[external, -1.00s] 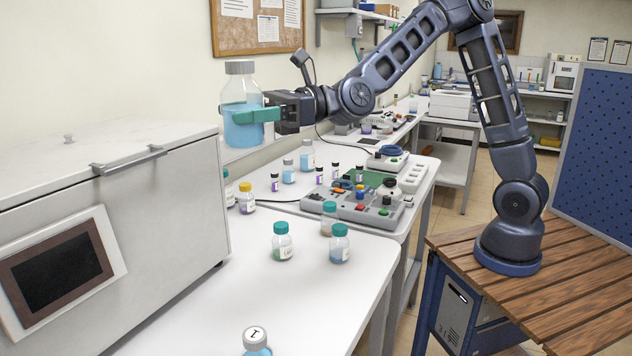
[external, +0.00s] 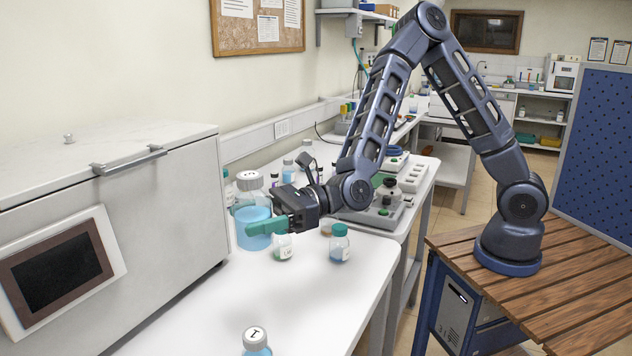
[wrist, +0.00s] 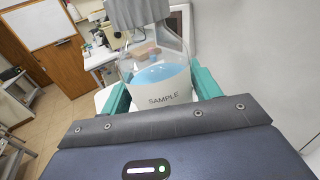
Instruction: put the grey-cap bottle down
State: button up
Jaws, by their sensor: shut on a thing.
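The grey-cap bottle (external: 252,222) is clear glass with blue liquid, and it is upright in the external view. My gripper (external: 262,227) is shut on its body with teal fingers. The bottle is just above or at the white bench top (external: 285,307); I cannot tell whether its base touches. In the wrist view the bottle (wrist: 158,82) carries a SAMPLE label and sits between the teal fingers of my gripper (wrist: 160,90). The fingers hide part of its lower side.
A large grey-white machine (external: 190,205) is at the left. A grey-cap small bottle (external: 256,342) stands at the front. The bench between is clear.

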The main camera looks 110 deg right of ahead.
notch_tip(320, 180, down, 20)
jog(key=shift+r, duration=0.1)
dwell(0.5)
jog(key=o, duration=1.3)
